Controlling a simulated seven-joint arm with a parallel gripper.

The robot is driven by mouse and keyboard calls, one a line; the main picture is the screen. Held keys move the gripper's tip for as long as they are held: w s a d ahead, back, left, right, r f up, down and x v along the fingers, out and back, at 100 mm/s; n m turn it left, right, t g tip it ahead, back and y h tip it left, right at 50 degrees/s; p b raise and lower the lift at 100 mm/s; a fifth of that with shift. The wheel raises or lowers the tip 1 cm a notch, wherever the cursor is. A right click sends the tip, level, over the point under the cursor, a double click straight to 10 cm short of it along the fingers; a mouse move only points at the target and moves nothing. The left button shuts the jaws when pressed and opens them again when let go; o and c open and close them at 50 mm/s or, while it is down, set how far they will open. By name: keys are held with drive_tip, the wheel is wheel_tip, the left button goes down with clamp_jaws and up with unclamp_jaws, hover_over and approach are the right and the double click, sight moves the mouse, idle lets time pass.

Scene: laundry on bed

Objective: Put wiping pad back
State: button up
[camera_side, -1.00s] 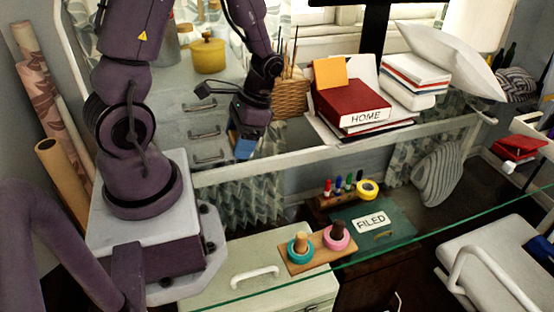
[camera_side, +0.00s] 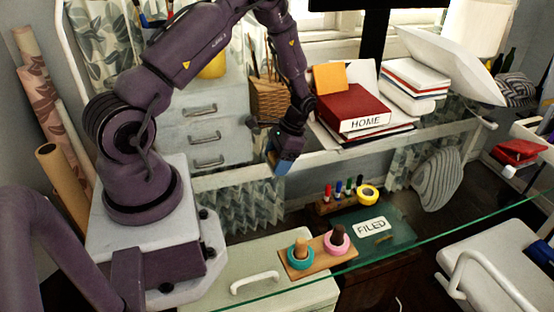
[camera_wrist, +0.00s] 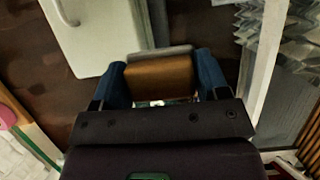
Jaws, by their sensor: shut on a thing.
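My gripper (camera_side: 281,164) hangs in the air above the glass desk, left of the marker holder. In the wrist view, its two blue fingers (camera_wrist: 160,79) are shut on the wiping pad (camera_wrist: 158,76), a brown block with a grey layer along its far edge. In the side view, the blue finger hides the pad. The wooden marker holder (camera_side: 325,209) carries several coloured markers and a yellow tape roll (camera_side: 367,193). It stands to the right of and lower in the picture than my gripper.
A wooden board (camera_side: 320,261) with a teal ring (camera_side: 300,259) and a pink ring (camera_side: 337,239) lies in front. A green folder marked FILED (camera_side: 391,236) lies beside the marker holder. A red HOME book (camera_side: 352,103) lies behind, right of my gripper.

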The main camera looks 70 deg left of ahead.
drive_tip(key=shift+f, duration=0.2)
drive_tip(key=shift+f, duration=0.15)
drive_tip(key=o, duration=0.9)
